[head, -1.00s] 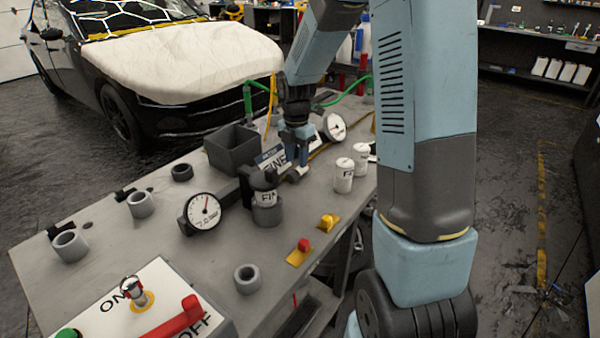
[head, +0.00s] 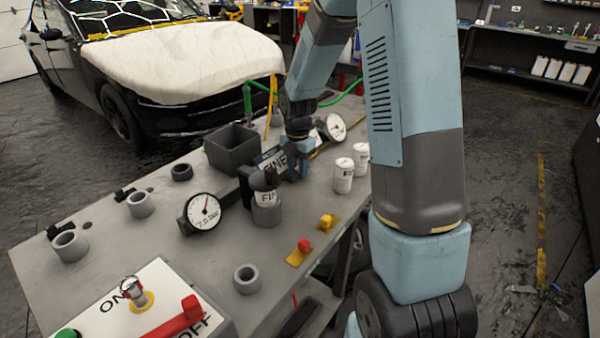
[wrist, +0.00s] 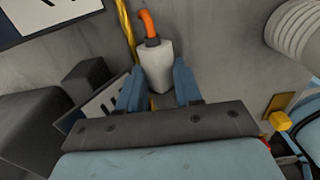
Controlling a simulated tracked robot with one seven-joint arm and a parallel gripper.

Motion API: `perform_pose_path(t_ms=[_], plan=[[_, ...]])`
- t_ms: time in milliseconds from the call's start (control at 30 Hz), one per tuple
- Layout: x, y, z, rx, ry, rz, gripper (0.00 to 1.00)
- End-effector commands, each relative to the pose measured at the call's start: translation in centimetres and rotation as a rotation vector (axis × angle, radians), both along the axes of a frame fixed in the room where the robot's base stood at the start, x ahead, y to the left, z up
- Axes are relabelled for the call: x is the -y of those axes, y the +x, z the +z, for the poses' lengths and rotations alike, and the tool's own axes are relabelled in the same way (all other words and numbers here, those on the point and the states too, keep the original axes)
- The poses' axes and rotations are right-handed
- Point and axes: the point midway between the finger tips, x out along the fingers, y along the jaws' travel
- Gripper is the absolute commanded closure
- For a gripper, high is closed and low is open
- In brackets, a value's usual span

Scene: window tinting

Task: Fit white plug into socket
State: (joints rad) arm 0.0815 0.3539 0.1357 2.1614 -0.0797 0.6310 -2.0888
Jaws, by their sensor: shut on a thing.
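The white plug (wrist: 155,66), with an orange cable end (wrist: 148,24) bending from its top, sits between the two blue fingers of my gripper (wrist: 157,84) in the wrist view. The fingers are shut on its sides. In the head view my gripper (head: 298,172) is low over the far right part of the grey bench, just right of the FINE sign (head: 271,160). The plug is hard to make out there. I cannot identify the socket in either view.
Two white cans (head: 343,175) stand right of my gripper. A dial gauge (head: 334,127) is behind it, and a dark open box (head: 231,150) is to the left. A grey cup (head: 267,208) with a can and a yellow block (head: 327,222) are nearer. A yellow cable (wrist: 126,26) runs behind the plug.

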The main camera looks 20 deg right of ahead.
Motion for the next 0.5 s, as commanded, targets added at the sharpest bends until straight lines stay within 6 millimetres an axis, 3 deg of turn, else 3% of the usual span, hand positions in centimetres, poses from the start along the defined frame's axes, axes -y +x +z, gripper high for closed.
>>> perform_pose_path(t_ms=[333, 500], plan=[[0.0, 0.0, 0.4, 0.001, 0.001, 0.0, 1.0], [0.0, 0.1, 2.4, 0.005, 0.0, 0.0, 1.0]])
